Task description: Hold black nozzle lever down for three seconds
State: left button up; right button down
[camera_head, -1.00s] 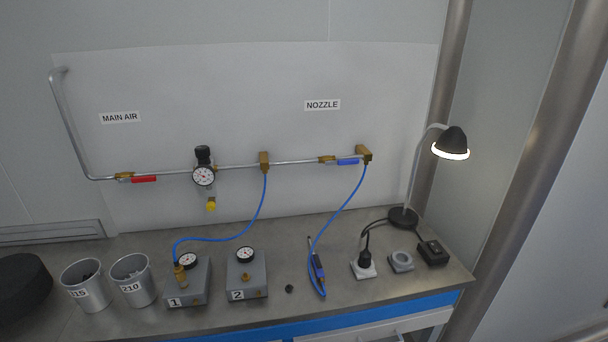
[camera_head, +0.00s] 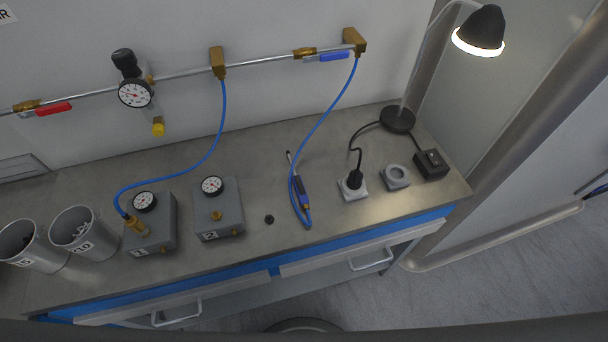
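The air nozzle (camera_head: 301,190) lies on the grey bench top, a slim blue and black tool with a thin tip pointing to the back. Its black lever is too small to tell apart clearly. A blue hose (camera_head: 329,113) loops from the nozzle's front end up to a brass fitting (camera_head: 354,39) on the wall pipe. A blue-handled valve (camera_head: 333,57) sits on the pipe beside that fitting, its handle along the pipe. Neither of my grippers shows in the view.
Two grey gauge boxes (camera_head: 218,211) and two metal cups (camera_head: 84,235) stand left of the nozzle. A small black knob (camera_head: 269,219) lies close to it. Right are a plug in a socket (camera_head: 354,184), a grey ring block (camera_head: 396,177), a black box (camera_head: 431,164) and a lit lamp (camera_head: 480,32).

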aim_at(298, 181)
jog(key=u, duration=0.9)
jog(key=k, duration=0.9)
jog(key=z, duration=0.9)
jog(key=i, duration=0.5)
jog(key=u, duration=0.05)
